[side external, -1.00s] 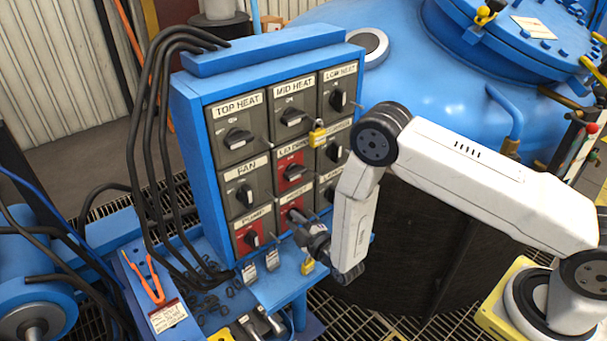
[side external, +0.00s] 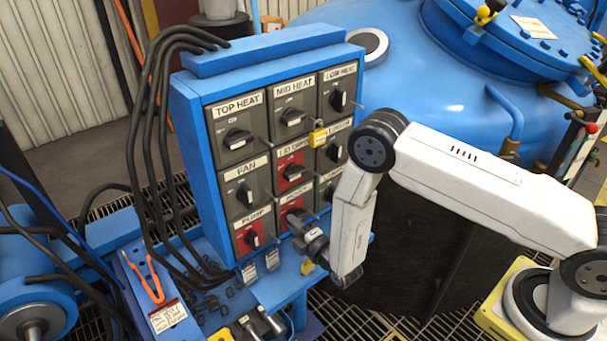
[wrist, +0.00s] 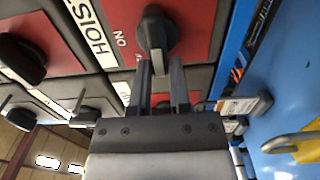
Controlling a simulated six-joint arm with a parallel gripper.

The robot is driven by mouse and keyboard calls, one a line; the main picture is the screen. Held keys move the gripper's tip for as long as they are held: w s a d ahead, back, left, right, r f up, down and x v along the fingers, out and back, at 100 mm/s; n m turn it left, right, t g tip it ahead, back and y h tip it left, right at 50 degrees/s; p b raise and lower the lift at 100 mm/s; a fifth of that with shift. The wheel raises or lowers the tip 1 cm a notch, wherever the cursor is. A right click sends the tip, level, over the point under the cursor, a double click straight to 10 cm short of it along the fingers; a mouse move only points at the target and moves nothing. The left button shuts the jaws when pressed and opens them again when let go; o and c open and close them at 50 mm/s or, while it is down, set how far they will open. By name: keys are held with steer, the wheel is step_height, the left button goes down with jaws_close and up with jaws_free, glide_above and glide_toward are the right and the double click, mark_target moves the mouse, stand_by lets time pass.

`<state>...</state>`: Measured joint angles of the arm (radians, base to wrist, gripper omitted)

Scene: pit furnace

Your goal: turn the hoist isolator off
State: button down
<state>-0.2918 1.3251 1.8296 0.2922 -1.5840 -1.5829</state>
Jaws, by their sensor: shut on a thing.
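The hoist isolator is a black rotary knob (wrist: 153,32) on a red plate (wrist: 195,25), with a partly cropped HOIST label and an ON mark beside it in the wrist view. In the side view its label (side external: 292,197) shows in the bottom row, right of PUMP, and my gripper hides most of the knob. My gripper (wrist: 161,72) is shut on the knob handle, one finger on each side. In the side view my gripper (side external: 297,222) is up against the panel. Which position the knob points to is unclear.
Other switches surround it, including PUMP (side external: 251,237), FAN (side external: 244,193) and a red-plated one (side external: 291,171) above. A yellow padlock (side external: 318,137) hangs higher up. Tags (side external: 271,260) and another yellow padlock (side external: 308,267) are below. Black cables run down the left.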

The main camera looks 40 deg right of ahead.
steer(key=c, duration=0.6)
jaws_free()
steer(key=shift+o, duration=0.2)
steer(key=shift+s, duration=0.1)
steer(key=s, duration=0.7)
steer(key=shift+s, duration=0.35)
steer(key=shift+w, duration=0.1)
